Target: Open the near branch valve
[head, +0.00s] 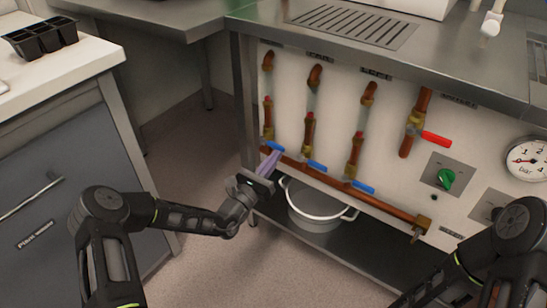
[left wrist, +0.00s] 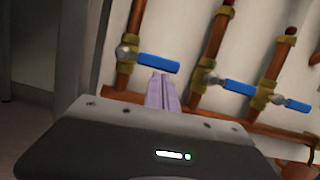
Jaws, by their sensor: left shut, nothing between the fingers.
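Three branch valves with blue lever handles sit along a copper manifold pipe (head: 390,208) on the bench front. In the head view these are the left handle (head: 275,147), the middle handle (head: 317,166) and the right handle (head: 363,187). All lie crosswise to their upright pipes. Labels are too small to read, so I cannot tell which is called near. My left gripper (head: 268,163) is shut and empty, its purple fingers at the left valve. In the left wrist view the fingers (left wrist: 163,92) appear just below the left handle (left wrist: 158,63); contact is unclear. My right gripper is out of view.
A red-handled valve (head: 436,139), a green knob (head: 445,179) and a pressure gauge (head: 528,160) are further right on the panel. A white pot (head: 315,212) stands on the shelf below the manifold. A bench leg (head: 245,95) is left of the valves.

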